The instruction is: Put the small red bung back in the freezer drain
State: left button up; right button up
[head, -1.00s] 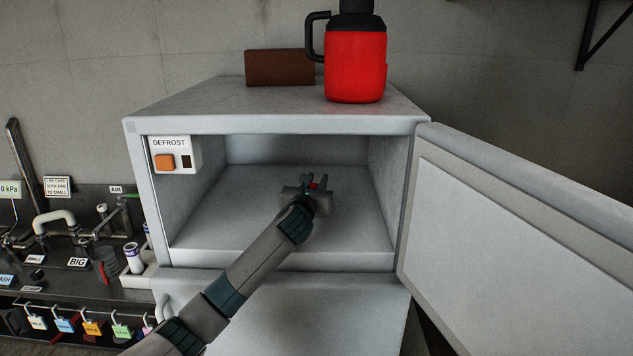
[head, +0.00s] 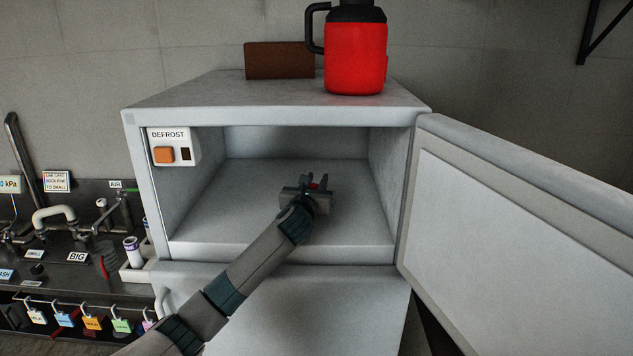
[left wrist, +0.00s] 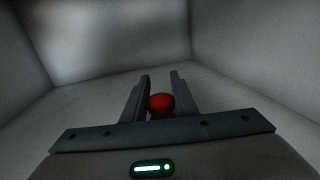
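My left gripper (head: 316,184) is inside the open freezer compartment (head: 350,225), low over its pale floor. The small red bung (left wrist: 160,103) sits between its two fingers in the left wrist view and fills the gap between them; the fingers appear shut on it. In the head view the bung (head: 314,186) is a small red spot between the fingertips. I cannot tell whether it touches the floor. The freezer drain does not show in either view; it may be hidden by the gripper. My right gripper is not in view.
The freezer door (head: 520,230) stands wide open on the right. A defrost switch box (head: 173,147) is at the upper left of the opening. A red jug (head: 355,58) and a brown block (head: 279,60) stand on top. A bench with taps (head: 55,218) is at left.

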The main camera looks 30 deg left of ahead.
pick_arm(q)
jog(key=o, duration=0.4)
jog(key=shift+s, duration=0.1)
jog(key=shift+s+d, duration=0.1)
jog(key=shift+s, duration=0.1)
jog(key=b+v, duration=0.5)
jog(key=v, duration=1)
jog(key=shift+s+d, duration=0.2)
jog(key=shift+s, duration=0.15)
jog(key=shift+s+d, duration=0.15)
jog(key=shift+s, duration=0.35)
